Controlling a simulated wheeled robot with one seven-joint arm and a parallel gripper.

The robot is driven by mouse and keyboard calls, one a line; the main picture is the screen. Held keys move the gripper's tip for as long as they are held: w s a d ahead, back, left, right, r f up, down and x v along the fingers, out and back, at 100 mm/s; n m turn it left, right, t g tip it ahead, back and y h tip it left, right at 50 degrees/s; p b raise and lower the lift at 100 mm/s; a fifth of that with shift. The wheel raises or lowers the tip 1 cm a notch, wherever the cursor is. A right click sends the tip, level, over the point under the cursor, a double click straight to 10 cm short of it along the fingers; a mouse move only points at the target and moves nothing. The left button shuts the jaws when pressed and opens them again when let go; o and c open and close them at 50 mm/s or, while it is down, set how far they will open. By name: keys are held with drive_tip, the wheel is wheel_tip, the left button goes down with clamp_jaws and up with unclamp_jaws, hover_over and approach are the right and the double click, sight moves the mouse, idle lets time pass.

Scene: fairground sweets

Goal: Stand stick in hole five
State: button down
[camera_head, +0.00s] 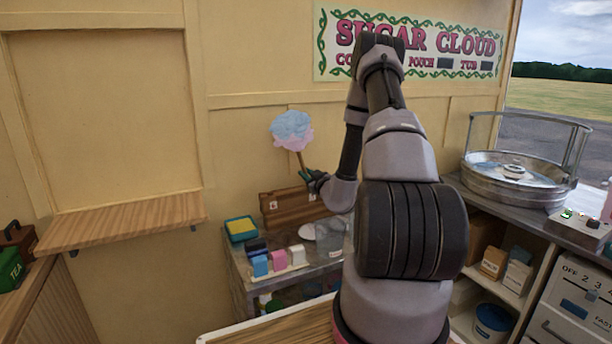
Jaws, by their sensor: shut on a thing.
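A stick (301,161) carries a blue and pink cloud of candy floss (291,129) at its top. My gripper (308,176) is shut on the lower part of the stick and holds it in the air, leaning a little to the left. A wooden stand (283,210) with small white labels is on the metal counter at the back wall, below and to the left of my gripper. Its right part is hidden behind my arm. The holes and the label numbers are too small to make out.
A wooden shelf (125,222) juts out at left. A candy floss machine (513,180) stands at right.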

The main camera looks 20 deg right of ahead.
drive_tip(key=shift+f, duration=0.15)
drive_tip(key=shift+f, duration=0.75)
drive_tip(key=c, duration=0.8)
unclamp_jaws()
drive_tip(key=shift+f, duration=0.1)
drive_tip(key=shift+o, duration=0.2)
drive_tip(key=shift+d, duration=0.25)
drive_tip(key=shift+d, duration=0.4)
drive_tip(key=shift+d, duration=0.4)
drive_tip(key=shift+w+d, duration=0.1)
drive_tip(key=shift+d, duration=0.5)
